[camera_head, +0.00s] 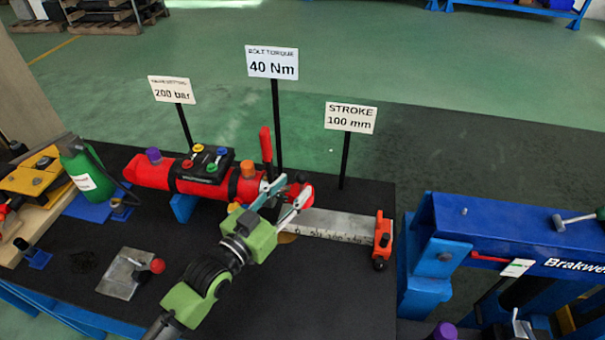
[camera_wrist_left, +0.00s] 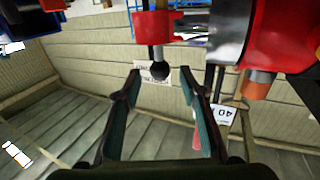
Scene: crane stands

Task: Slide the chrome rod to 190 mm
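A red hydraulic cylinder (camera_head: 150,172) lies on the black bench top. A ruler plate (camera_head: 340,226) extends right from it. My left gripper (camera_head: 286,192) is open at the cylinder's right end, its fingers spread. In the wrist view, the open fingers (camera_wrist_left: 160,72) have a black ball knob (camera_wrist_left: 160,69) near their tips. The knob hangs from a red block (camera_wrist_left: 178,20). My gripper hides this part in the head view. A pale shape at the bottom right may be my right gripper (camera_head: 518,325).
A red lever (camera_head: 266,145) and sign posts rise behind, with a STROKE 100 mm sign (camera_head: 351,118). A blue press frame (camera_head: 500,235) stands right. A plate with a red knob (camera_head: 157,266) lies left of my arm.

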